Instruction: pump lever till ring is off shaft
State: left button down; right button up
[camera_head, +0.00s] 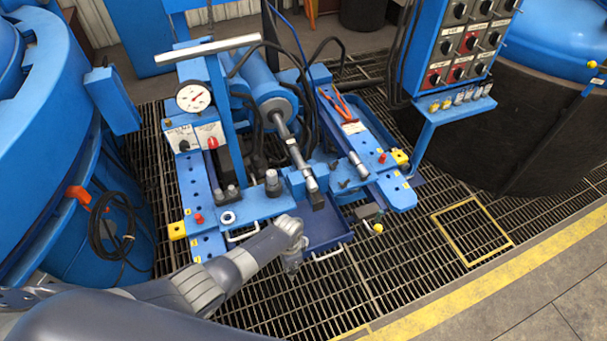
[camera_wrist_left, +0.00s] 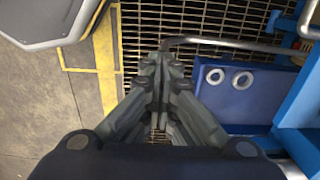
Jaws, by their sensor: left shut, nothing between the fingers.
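The blue press (camera_head: 245,205) stands on the floor grating, with a round gauge (camera_head: 194,97) on its left. A long pale bar (camera_head: 209,47) with a lever-like shape lies across its upper left. A metal shaft (camera_head: 297,152) points toward me from the cylinder (camera_head: 270,97); I cannot tell which part on it is the ring. My left gripper (camera_head: 292,268) is shut and empty, low in front of the press near the blue tray (camera_head: 325,236). The left wrist view shows its closed fingers (camera_wrist_left: 163,60) beside a grey bar (camera_wrist_left: 240,45). My right gripper is out of view.
Two pale rings (camera_wrist_left: 228,78) show on a blue surface in the left wrist view. Open grating (camera_head: 400,290) lies in front, bounded by a yellow floor stripe (camera_head: 490,275).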

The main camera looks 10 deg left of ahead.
aim_at(292, 272)
pick_arm(q)
jog(key=f+b, duration=0.1)
jog(key=f, duration=0.1)
jog(key=f+b, duration=0.1)
jog(key=f, duration=0.1)
jog(key=s+f+b, duration=0.1)
jog(key=f+b, duration=0.1)
jog(key=shift+s+d+f, duration=0.1)
jog(key=shift+d, duration=0.3)
jog(key=shift+r, duration=0.2)
jog(key=r+p, duration=0.3)
jog(key=w+a+r+p, duration=0.1)
jog(key=r+p, duration=0.2)
jog(key=r, duration=0.1)
jog(key=w+r+p, duration=0.1)
jog(key=r+p, duration=0.3)
jog(key=shift+w+a, duration=0.1)
jog(key=shift+a, duration=0.2)
jog(key=shift+f, duration=0.1)
